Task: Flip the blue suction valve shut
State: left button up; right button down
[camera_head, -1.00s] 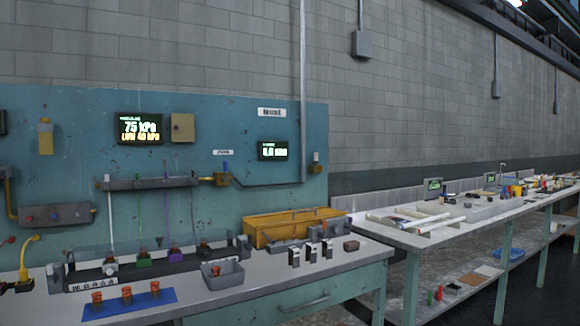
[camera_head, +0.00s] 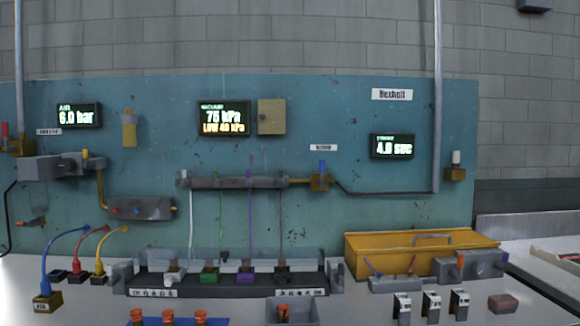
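The blue suction valve (camera_head: 321,181) is a small brass body with a blue handle (camera_head: 322,167) that stands upright above it. It sits on the teal back panel, at the right end of the grey manifold (camera_head: 240,182), under a small white label (camera_head: 323,148). A dark line leads from it to the right. Colored tubes hang from the manifold to the row of fittings below. The vacuum display (camera_head: 224,119) reads 75 kPa, with a LOW line below. Neither of my grippers shows in this view.
A yellow case (camera_head: 420,250) stands on the bench right of the valve. A fixture (camera_head: 226,279) with several capped stations is in front of the panel. A grey bin (camera_head: 292,310) and small blocks (camera_head: 402,307) are near the front. The panel around the valve is mostly clear.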

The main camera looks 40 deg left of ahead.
aim_at(321, 182)
jog(key=u, duration=0.85)
jog(key=i, duration=0.85)
jog(key=u, duration=0.9)
